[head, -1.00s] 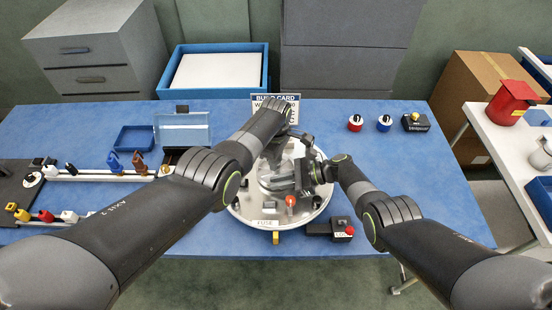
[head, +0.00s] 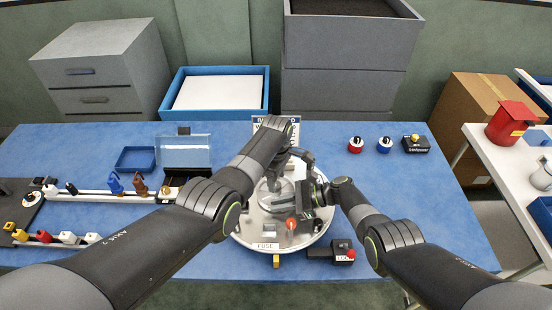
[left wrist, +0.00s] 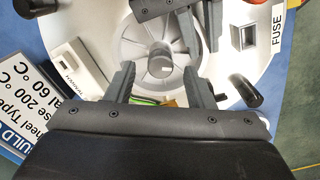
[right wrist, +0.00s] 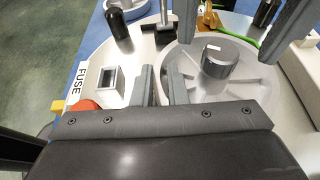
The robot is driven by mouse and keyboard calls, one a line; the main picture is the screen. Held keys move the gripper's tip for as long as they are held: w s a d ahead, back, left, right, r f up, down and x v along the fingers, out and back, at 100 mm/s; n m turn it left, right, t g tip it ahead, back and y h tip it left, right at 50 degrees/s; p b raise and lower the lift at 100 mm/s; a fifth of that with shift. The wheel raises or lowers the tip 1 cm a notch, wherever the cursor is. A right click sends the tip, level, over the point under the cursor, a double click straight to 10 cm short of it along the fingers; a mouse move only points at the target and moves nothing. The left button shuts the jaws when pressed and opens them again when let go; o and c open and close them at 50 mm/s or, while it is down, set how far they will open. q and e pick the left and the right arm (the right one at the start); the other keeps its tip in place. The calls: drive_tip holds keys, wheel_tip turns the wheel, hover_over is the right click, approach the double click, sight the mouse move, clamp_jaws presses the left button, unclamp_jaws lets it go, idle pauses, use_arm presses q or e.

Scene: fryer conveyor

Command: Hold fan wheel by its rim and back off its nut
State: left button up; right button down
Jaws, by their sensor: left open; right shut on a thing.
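The fan wheel (left wrist: 136,46) is a pale grey spoked disc, lying in the round white housing. Its nut (right wrist: 228,57), a dark grey cylinder with a white mark on top, stands at the hub; it also shows in the left wrist view (left wrist: 160,65). My left gripper (left wrist: 160,72) is open above the hub, with the nut between its fingers in the picture and a gap on each side. My right gripper (right wrist: 162,74) is shut on the wheel's rim, on the side near the FUSE label. In the head view my grippers and arms hide much of the wheel.
The housing (head: 246,236) has a FUSE label (head: 265,246), an orange-red part (head: 291,224) and black posts (right wrist: 119,26). A box with a red button (head: 343,252) sits at its lower right. A sign (head: 275,122) stands behind.

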use_arm(q)
wheel_tip(320, 180, up, 10)
idle(0.5)
drive_tip(key=shift+s+a+r, duration=0.1)
use_arm(e)
drive_tip(key=c, duration=1.4)
unclamp_jaws()
drive_tip(key=shift+o, duration=0.2)
